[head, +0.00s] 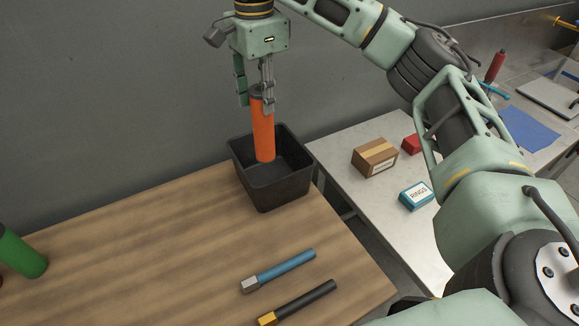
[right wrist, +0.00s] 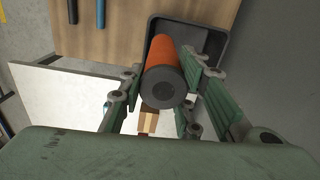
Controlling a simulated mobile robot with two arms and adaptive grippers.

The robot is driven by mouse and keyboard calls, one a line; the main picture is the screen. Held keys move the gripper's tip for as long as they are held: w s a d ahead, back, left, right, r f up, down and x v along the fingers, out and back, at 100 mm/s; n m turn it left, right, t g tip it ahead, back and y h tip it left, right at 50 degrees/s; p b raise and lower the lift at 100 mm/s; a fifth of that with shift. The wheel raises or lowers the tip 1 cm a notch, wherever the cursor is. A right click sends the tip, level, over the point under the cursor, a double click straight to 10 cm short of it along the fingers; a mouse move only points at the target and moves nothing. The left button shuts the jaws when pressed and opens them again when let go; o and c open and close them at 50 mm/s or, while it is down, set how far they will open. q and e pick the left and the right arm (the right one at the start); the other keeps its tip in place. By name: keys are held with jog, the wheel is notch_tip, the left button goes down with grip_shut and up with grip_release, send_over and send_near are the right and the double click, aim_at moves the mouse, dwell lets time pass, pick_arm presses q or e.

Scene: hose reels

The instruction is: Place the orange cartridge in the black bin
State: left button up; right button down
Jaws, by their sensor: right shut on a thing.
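The orange cartridge (head: 263,135) has a dark cap and hangs upright from my right gripper (head: 256,95). My right gripper is shut on its capped top end. The cartridge's lower end is within the opening of the black bin (head: 282,195), which stands at the wooden table's back right corner. I cannot tell whether it touches the bin's floor. In the right wrist view the cartridge (right wrist: 165,75) lies between the fingers, with the bin (right wrist: 213,45) behind it. My left gripper is not in view.
A blue-handled tool (head: 285,268) and a black-handled tool (head: 300,302) lie on the wooden table (head: 150,255). A green cylinder (head: 20,252) is at the left. A grey table (head: 345,150) holds a cardboard box (head: 375,157) and a blue box (head: 415,195). The wall is close behind the bin.

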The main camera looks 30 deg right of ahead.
jog(key=shift+w+d+r+m, duration=0.1)
jog(key=shift+w+d+m, duration=0.2)
jog(key=shift+d, duration=0.15)
send_over(269, 156)
jog(key=w, duration=0.2)
notch_tip(269, 156, down, 5)
jog(key=f+p, duration=0.1)
jog(key=f, duration=0.1)
jog(key=f+p, duration=0.1)
jog(key=f, duration=0.2)
jog(key=d+f+p, duration=0.1)
jog(key=f, duration=0.1)
jog(key=shift+d+f, duration=0.1)
jog(key=shift+f, duration=0.7)
notch_tip(269, 156, down, 3)
jog(key=shift+f+p, duration=0.1)
jog(key=shift+p, duration=0.75)
jog(key=shift+w+f, duration=0.1)
jog(key=shift+f, duration=0.3)
jog(key=c, duration=1.7)
grip_release()
jog(key=shift+b, duration=0.3)
jog(key=shift+c, duration=0.2)
jog(key=o, duration=0.5)
jog(key=shift+c, duration=0.2)
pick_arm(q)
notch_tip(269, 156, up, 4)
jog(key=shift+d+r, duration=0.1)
